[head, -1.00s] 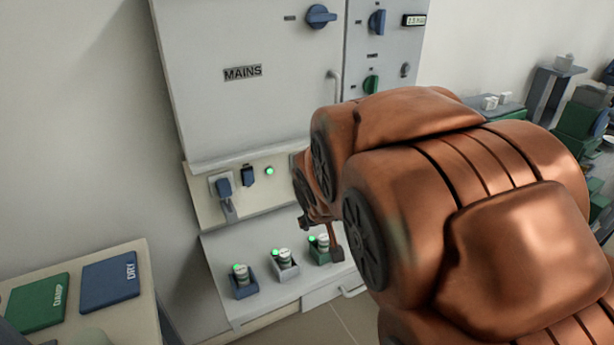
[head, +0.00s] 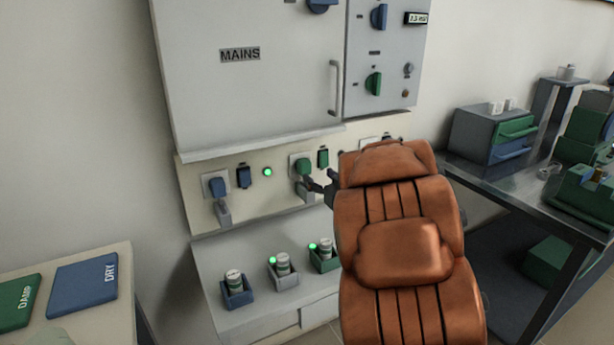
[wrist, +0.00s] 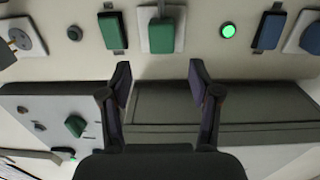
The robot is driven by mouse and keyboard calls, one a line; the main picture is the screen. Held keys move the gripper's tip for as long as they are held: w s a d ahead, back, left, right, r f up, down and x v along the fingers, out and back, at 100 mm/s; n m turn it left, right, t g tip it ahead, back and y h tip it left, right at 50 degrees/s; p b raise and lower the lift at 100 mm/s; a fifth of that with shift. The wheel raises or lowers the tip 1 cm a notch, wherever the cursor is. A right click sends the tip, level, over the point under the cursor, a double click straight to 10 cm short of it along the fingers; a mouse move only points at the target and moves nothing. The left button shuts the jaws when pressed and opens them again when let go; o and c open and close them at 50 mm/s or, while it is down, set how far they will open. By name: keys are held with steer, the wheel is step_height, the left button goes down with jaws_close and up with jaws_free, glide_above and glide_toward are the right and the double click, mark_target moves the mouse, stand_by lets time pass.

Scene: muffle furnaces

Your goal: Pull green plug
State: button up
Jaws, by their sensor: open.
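The green plug (head: 303,167) sits in a white wall socket on the cream strip below the cabinet. In the wrist view the green plug (wrist: 162,36) is upright at top centre, on its white plate. My gripper (head: 322,184) is beside the plug's lower right in the head view. In the wrist view my gripper (wrist: 160,82) is open and empty, its two fingers apart. The plug lies beyond the fingertips, in line with the gap between them. I see no contact with it.
A green switch (head: 323,157) is close beside the plug. A blue plug (head: 217,187), blue switch (head: 244,177) and lit green lamp (head: 268,172) are further left. Below, a sloped shelf (head: 215,262) carries several holders with cylinders. A bench (head: 490,183) stands right.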

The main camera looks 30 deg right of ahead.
mark_target(307, 167)
steer(key=w, duration=0.7)
steer(key=shift+w+d, duration=0.3)
steer(key=shift+w, duration=0.1)
jaws_close()
stand_by(0.4)
steer(key=shift+f, duration=0.1)
